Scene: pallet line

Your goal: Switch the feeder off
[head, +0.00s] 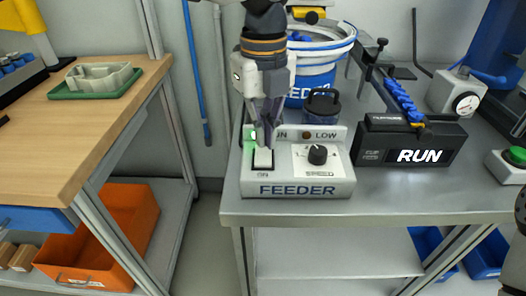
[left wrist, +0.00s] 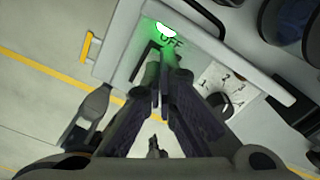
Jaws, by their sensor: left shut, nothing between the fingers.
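The feeder control box (head: 300,190) stands at the front left of the metal bench, labelled FEEDER. The lamp (head: 252,136) is lit green in the head view too. My left gripper (head: 265,143) points down, shut and empty, with its fingertips at the switch's far end. In the left wrist view the shut fingers (left wrist: 172,62) hide most of the switch. I cannot tell whether they touch it. My right gripper is not in view.
A speed knob (head: 317,154) is right of the switch. A dark lidded jar (head: 322,106) and the blue-and-white feeder bowl (head: 318,80) stand behind the box. A RUN display (head: 418,156) is to the right. The bench front between display and green button (head: 517,155) is clear.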

